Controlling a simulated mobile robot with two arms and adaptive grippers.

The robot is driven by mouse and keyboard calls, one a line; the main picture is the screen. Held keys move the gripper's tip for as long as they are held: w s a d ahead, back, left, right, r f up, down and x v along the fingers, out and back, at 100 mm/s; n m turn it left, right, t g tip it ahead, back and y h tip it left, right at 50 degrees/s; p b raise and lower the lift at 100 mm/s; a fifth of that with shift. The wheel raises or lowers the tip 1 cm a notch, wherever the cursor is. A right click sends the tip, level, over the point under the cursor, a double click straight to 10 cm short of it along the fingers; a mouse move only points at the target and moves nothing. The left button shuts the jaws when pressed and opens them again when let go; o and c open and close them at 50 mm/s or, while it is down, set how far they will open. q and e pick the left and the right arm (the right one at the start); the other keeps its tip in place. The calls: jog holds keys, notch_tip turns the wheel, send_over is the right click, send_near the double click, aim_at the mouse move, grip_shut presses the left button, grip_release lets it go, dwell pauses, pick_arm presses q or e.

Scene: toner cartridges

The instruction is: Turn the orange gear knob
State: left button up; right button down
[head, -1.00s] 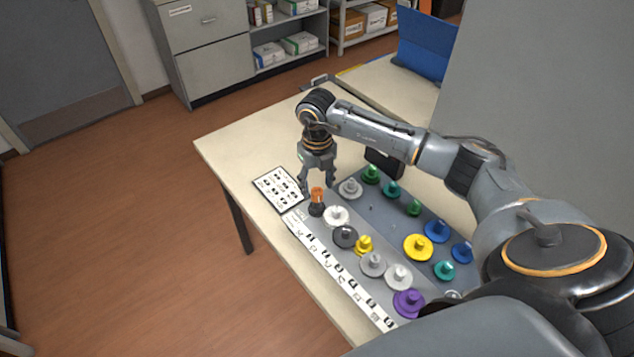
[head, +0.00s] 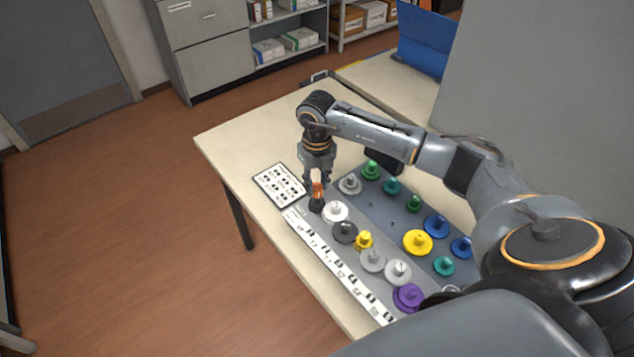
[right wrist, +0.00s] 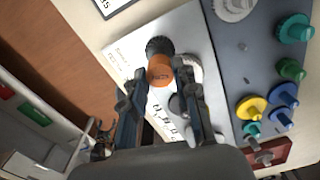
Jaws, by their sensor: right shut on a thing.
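The orange gear knob (head: 317,189) stands on a black gear at the far left corner of the grey gear board (head: 378,208). The knob (right wrist: 160,70) also shows in the right wrist view, between the two fingers. My right gripper (head: 317,183) points down over the knob and is shut on it. In the right wrist view the right gripper (right wrist: 160,78) has a finger on each side of the orange top. The black gear (right wrist: 158,46) shows beyond the knob. My left gripper is not in view.
White (head: 336,211), dark grey (head: 345,232), yellow, green, blue and purple (head: 408,297) gears stand close by on the board. A printed card (head: 279,186) lies left of the gripper. A white label strip (head: 335,268) runs along the board's near edge.

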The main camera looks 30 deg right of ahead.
jog(key=n+b, duration=0.3)
jog(key=shift+f, duration=0.2)
jog(key=n+b, duration=0.2)
jog(key=shift+n, duration=0.3)
jog(key=n+b, duration=0.3)
jog(key=n, duration=0.1)
jog(key=shift+b, duration=0.3)
jog(key=shift+r+n+b, duration=0.15)
jog(key=shift+n+b, duration=0.4)
jog(key=shift+n, duration=0.45)
jog(key=shift+n, duration=0.3)
jog(key=c, duration=1)
grip_release()
jog(key=shift+r, duration=0.15)
notch_tip(320, 180, up, 12)
jog(key=shift+f, duration=0.1)
